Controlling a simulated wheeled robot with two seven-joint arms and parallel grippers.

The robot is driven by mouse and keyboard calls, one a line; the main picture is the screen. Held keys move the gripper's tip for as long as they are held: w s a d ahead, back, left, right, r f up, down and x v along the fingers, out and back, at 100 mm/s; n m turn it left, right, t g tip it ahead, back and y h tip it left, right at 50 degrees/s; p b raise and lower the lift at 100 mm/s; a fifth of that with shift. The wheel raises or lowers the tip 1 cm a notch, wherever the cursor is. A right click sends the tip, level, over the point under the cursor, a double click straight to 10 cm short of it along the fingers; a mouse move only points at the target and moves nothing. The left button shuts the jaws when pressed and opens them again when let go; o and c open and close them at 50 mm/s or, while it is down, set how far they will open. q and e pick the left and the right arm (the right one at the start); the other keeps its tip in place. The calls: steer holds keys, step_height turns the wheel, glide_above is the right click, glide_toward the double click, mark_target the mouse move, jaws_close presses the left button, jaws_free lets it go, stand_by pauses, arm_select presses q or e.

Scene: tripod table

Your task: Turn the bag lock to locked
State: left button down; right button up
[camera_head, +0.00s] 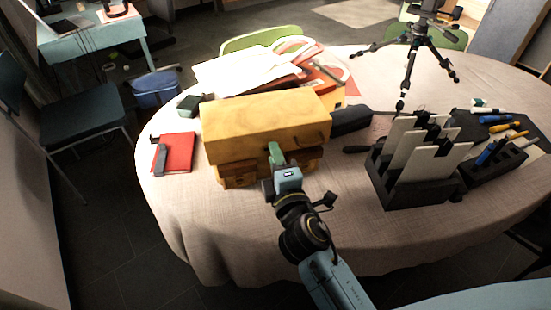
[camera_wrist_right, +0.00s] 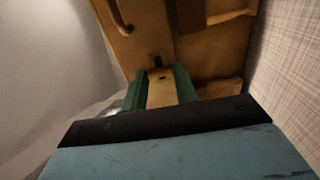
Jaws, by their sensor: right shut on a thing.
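A yellow-tan bag (camera_head: 262,118) with a brown lower front stands on the round table (camera_head: 330,230). My right gripper (camera_head: 276,150) reaches its front face near the middle. In the right wrist view, the green fingers of my right gripper (camera_wrist_right: 162,90) stand on either side of a tan tab (camera_wrist_right: 160,90) at the bag's front, and the gripper is shut on it. A small dark slot sits just above the tab on the bag (camera_wrist_right: 205,50). The head view hides the lock behind my gripper. My left gripper is in neither view.
A red notebook (camera_head: 174,152) lies left of the bag. Papers (camera_head: 250,72) and a red-and-white tote are behind it. A black rack with white panels (camera_head: 412,150), a tool tray (camera_head: 495,163) and a tripod (camera_head: 418,55) stand to the right.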

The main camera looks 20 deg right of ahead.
stand_by(0.3)
steer(key=o, duration=1)
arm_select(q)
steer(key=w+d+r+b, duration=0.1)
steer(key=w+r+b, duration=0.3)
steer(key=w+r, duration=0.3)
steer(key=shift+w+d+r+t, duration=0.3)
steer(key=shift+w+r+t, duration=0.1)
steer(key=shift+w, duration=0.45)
arm_select(e)
steer(key=shift+s+a, duration=0.2)
steer(key=shift+s, duration=6.5)
